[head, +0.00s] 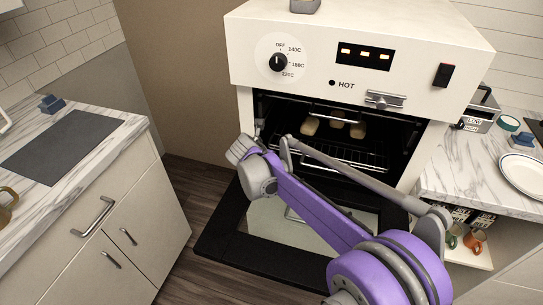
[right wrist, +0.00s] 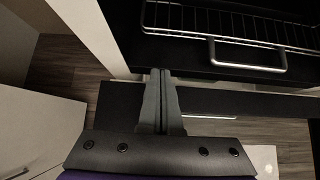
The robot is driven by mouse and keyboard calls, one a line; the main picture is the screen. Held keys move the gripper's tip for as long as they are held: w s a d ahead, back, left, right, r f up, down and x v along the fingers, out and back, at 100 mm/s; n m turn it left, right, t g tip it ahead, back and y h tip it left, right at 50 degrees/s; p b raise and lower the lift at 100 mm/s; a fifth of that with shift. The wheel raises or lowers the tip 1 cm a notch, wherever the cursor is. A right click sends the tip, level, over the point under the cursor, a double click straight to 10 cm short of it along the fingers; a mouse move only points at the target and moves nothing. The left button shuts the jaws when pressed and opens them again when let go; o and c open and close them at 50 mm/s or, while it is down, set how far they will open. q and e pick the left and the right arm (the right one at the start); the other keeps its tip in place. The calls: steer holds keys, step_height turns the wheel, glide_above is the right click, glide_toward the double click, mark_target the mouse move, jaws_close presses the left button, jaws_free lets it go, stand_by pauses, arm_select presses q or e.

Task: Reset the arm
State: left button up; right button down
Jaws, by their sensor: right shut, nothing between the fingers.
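My right arm reaches in from the lower right of the head view, in front of the open oven (head: 345,22). Its wrist end is near the left side of the oven opening. In the right wrist view, my right gripper (right wrist: 160,76) is shut and empty, its fingers pressed together. The fingertips are close to the oven's front edge, left of the rack (right wrist: 225,22) and its handle (right wrist: 248,68); I cannot tell whether they touch anything. My left gripper is not in view.
The oven door (head: 222,232) hangs open and low under my arm. Several bread pieces (head: 311,127) lie inside the oven. A marble counter (head: 130,128) stands left; another counter (head: 455,190) at right holds a toaster (head: 482,112) and a plate (head: 524,174). Mugs (head: 474,241) sit below.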

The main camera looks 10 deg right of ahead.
steer(key=s+d+r+m+g+y+p, duration=0.1)
steer(key=s+d+r+m+p, duration=0.15)
steer(key=s+m, duration=0.65)
steer(key=s+d+r+m+g+y+p, duration=0.15)
steer(key=s+r+m, duration=0.35)
steer(key=s, duration=0.7)
steer(key=s+f+m+y+p, duration=0.1)
steer(key=s+f+m+p, duration=0.1)
steer(key=s+m, duration=0.5)
steer(key=s+a+f+m+y+p, duration=0.1)
steer(key=s+f+m+p, duration=0.1)
steer(key=s+m, duration=0.6)
steer(key=shift+s+f+m, duration=0.3)
steer(key=shift+s+f, duration=0.1)
